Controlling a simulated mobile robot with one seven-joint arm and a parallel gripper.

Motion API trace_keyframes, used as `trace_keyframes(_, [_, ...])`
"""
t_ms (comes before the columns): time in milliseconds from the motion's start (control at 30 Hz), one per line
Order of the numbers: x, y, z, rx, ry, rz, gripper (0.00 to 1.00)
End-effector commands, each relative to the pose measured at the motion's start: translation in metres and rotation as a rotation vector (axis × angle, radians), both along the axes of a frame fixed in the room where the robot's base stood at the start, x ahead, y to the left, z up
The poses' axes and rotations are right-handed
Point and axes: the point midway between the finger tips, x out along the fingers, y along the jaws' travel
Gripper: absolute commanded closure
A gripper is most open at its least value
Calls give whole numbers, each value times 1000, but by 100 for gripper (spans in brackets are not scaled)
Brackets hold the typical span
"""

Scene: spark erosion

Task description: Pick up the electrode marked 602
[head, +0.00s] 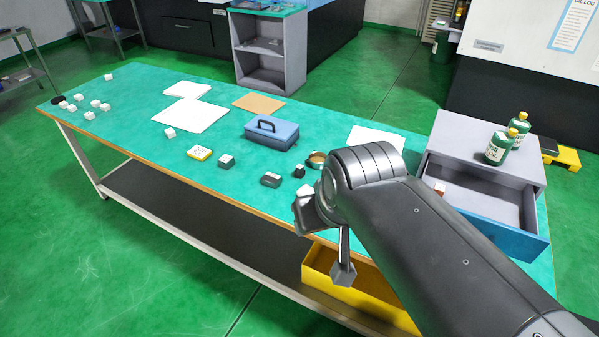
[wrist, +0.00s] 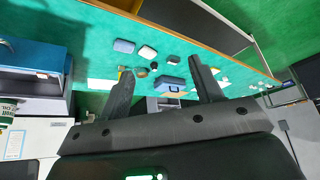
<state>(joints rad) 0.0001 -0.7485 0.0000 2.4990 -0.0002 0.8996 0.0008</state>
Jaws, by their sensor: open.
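No marking 602 can be read in either view, so I cannot tell which block is that electrode. On the green bench, a grey block with a pale top (head: 226,161), a dark block (head: 271,180) and a small dark piece (head: 299,171) lie near the front edge. Several small white blocks (head: 96,103) lie at the far left end.
A blue toolbox (head: 271,133) stands mid-bench, with white sheets (head: 190,115) behind. At right, a grey drawer unit (head: 475,140) has its blue-fronted drawer open and two green bottles (head: 497,146) on top. A yellow bin (head: 320,270) is below the bench edge. The bench's middle left is mostly clear.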

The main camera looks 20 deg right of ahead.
Motion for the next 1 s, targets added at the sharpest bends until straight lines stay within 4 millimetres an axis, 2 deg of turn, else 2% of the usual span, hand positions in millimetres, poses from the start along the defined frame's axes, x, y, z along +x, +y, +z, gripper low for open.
trace_keyframes(167, [20, -3, 5, 1, 10, -22, 40])
trace_keyframes(367, [77, -11, 11, 1, 28, -84, 40])
trace_keyframes(567, [140, -21, 7, 2, 43, -148, 40])
trace_keyframes(767, [205, -31, -10, 3, 56, -207, 40])
trace_keyframes(1000, [280, -45, -48, 5, 71, -274, 40])
